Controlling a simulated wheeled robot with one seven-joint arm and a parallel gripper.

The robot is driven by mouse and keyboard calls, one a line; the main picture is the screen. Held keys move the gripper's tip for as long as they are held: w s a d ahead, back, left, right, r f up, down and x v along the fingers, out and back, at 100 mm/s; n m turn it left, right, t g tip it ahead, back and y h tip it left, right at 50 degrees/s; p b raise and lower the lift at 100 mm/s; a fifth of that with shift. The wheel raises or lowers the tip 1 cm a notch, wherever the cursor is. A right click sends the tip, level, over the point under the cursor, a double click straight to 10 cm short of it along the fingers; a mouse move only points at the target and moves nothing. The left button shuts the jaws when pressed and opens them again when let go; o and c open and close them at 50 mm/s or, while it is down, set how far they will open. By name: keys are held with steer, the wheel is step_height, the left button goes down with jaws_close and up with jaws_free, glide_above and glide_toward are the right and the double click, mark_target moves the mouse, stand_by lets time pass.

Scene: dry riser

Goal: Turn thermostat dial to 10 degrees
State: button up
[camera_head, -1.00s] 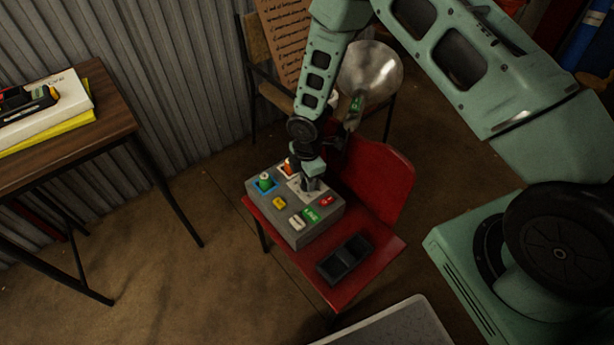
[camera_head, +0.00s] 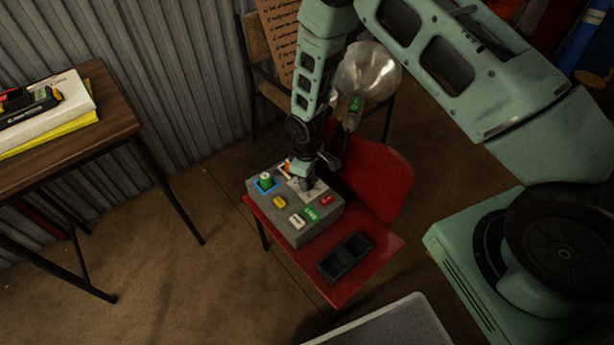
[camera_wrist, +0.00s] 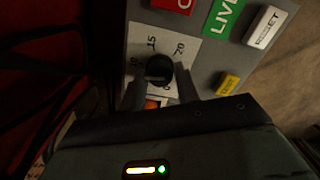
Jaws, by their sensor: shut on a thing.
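The thermostat dial (camera_wrist: 158,70) is a round black knob on a white scale plate (camera_wrist: 178,44) in the wrist view. The marks 15 and 20 can be read; a number at the left is partly cut off, and the pointer cannot be made out. My gripper (camera_wrist: 160,84) has a finger on each side of the dial and is shut on it. In the head view my gripper (camera_head: 306,183) reaches down onto the back right of the grey control box (camera_head: 297,232) and hides the dial there.
A metal lamp (camera_head: 369,72) stands close behind my arm.

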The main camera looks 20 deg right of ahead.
steer(key=shift+a+m, duration=0.1)
steer(key=shift+m, duration=0.9)
steer(key=o, duration=1)
steer(key=shift+c, duration=0.2)
step_height(320, 180, up, 17)
steer(key=p, duration=0.2)
steer(key=shift+r, duration=0.2)
